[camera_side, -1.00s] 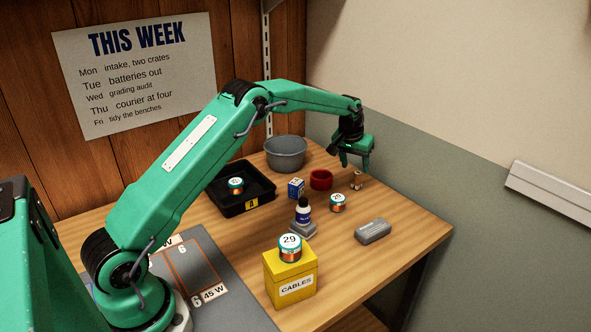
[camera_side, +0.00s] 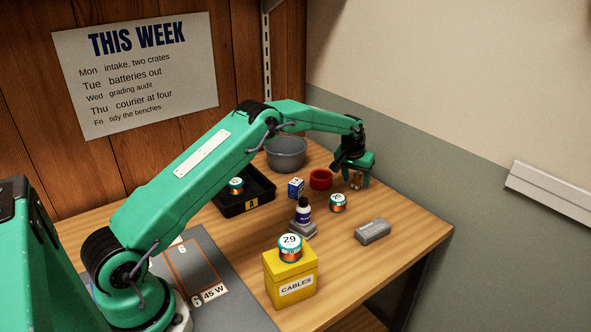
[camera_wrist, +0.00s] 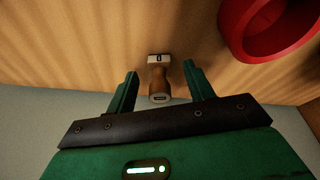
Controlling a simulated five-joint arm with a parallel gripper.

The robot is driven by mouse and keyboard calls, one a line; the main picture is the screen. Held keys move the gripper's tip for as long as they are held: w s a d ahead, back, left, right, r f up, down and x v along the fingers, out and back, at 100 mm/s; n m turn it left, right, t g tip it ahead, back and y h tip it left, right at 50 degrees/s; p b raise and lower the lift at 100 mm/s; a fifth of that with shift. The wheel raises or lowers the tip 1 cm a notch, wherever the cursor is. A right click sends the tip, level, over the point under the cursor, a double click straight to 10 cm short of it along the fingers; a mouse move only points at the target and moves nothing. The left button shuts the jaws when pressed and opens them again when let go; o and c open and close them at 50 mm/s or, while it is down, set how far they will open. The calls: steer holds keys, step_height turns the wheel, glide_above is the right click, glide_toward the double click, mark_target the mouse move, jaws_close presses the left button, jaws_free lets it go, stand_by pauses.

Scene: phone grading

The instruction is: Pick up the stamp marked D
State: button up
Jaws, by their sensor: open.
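The stamp (camera_wrist: 159,80) has a brown wooden handle and a pale block with a small dark mark that looks like a D, though it is too small to be sure. It stands on the wooden table near the wall. My gripper (camera_wrist: 160,70) is open, with one finger on each side of the stamp and gaps showing in the wrist view. In the side view the stamp (camera_side: 356,180) is partly hidden between the fingers of my gripper (camera_side: 357,183).
A red ring-shaped dish (camera_side: 320,180) is close beside the gripper, also in the wrist view (camera_wrist: 268,45).

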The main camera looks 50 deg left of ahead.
steer(key=shift+w+f, duration=0.1)
steer(key=shift+f, duration=0.3)
steer(key=shift+c, duration=0.2)
steer(key=c, duration=1.1)
